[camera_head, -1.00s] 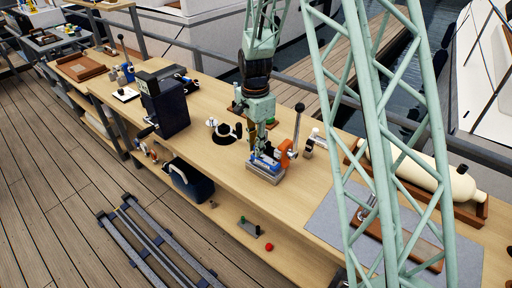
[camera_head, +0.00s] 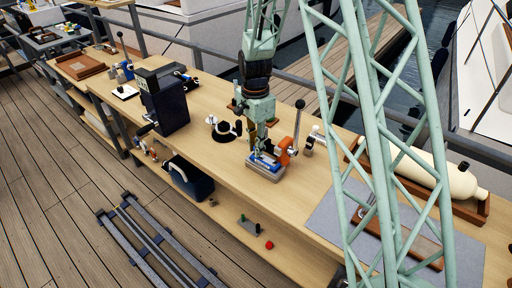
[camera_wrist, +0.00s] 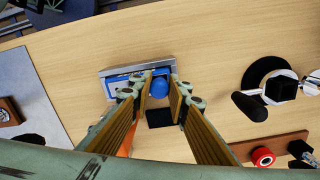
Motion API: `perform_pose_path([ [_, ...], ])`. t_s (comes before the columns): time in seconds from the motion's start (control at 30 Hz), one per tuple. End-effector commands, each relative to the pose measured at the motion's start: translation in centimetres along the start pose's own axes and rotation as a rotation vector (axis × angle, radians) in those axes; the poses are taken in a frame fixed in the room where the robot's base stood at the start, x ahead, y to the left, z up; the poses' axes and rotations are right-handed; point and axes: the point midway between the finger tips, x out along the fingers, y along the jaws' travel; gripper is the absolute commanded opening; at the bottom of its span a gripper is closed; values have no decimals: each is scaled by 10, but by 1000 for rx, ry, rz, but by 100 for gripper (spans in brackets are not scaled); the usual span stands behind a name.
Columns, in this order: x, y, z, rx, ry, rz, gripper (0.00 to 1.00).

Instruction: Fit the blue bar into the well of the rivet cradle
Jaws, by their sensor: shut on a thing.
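My gripper (camera_head: 256,152) points down over the workbench at the rivet cradle, a grey block (camera_head: 266,176) with blue on its top. In the wrist view my gripper (camera_wrist: 160,92) has its fingers close on both sides of a rounded blue piece, the visible end of the blue bar (camera_wrist: 160,86). The cradle's grey edge (camera_wrist: 135,69) and blue upper part show just beyond the fingertips. The bar is at the cradle's right part in that view. The fingers hide much of it, and I cannot tell whether it sits in the well or above it.
An orange clamp (camera_head: 284,156) with a black-knobbed lever stands right beside the cradle. A black round fixture (camera_head: 222,131) is to the left. A cream cylinder (camera_head: 430,170) lies in a wooden holder at right. Bare benchtop lies in front of the cradle.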

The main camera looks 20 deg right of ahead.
Motion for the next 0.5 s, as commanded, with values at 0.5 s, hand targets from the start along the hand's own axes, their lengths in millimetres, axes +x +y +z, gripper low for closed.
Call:
perform_pose_path([
  [0.5, 8, 0, 0, 0, 0, 0, 2],
])
